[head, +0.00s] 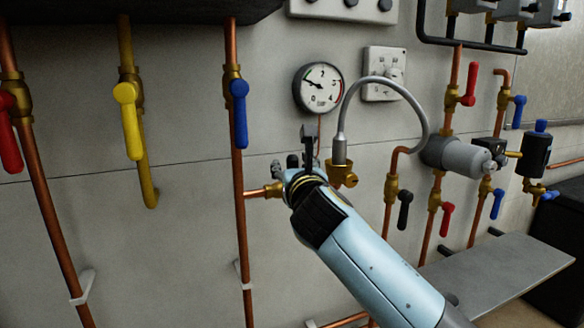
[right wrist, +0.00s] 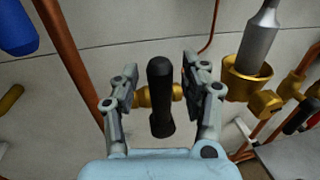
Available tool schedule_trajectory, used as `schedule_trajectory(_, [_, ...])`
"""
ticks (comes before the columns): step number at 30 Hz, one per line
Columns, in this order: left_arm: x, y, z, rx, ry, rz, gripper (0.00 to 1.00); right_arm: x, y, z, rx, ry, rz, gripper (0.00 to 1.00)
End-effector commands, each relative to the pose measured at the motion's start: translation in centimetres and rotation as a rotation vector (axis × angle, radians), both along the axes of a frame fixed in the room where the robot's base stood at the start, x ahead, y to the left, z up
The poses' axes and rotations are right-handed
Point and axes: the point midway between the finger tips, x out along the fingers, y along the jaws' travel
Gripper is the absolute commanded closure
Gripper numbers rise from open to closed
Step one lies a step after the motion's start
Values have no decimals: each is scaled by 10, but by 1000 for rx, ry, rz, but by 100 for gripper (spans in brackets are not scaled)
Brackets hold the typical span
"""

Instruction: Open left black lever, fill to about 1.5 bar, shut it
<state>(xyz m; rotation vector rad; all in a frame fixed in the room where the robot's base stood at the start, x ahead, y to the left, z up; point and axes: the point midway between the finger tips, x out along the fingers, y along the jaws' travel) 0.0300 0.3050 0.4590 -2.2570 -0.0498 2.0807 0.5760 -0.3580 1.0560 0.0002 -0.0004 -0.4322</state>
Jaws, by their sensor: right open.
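The left black lever (right wrist: 160,98) stands upright in the right wrist view, with its brass valve body behind it. My right gripper (right wrist: 158,92) is open, with one finger on each side of the lever and a gap to each. In the head view my right gripper (head: 300,160) is at the brass valve beside the hose's lower end and largely hides this lever. The pressure gauge (head: 318,88) hangs above it; its needle points up-left, seemingly near 1, too small to read exactly. My left gripper is not in view.
A braided hose (head: 400,90) loops right from the brass fitting (head: 342,174). Another black lever (head: 404,210) hangs further right. Blue (head: 239,115), yellow (head: 132,120) and red (head: 9,140) levers are on pipes to the left. A grey shelf (head: 500,270) juts out lower right.

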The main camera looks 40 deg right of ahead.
Motion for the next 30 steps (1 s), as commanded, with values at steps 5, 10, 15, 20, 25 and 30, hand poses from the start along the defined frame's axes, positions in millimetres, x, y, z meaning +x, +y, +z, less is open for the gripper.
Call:
schedule_trajectory(5, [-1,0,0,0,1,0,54,5,-2,0,0,1,0,54])
schedule_trajectory(10, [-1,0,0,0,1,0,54,4,-2,0,0,1,0,54])
schedule_trajectory(15, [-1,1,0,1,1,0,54,4,-2,0,0,1,0,76])
schedule_trajectory(20, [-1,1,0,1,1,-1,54,4,-2,0,0,1,0,97])
schedule_trajectory(25, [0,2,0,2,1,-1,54,4,-2,0,0,1,0,100])
schedule_trajectory(30, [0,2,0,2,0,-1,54,4,-2,-1,0,1,0,100])
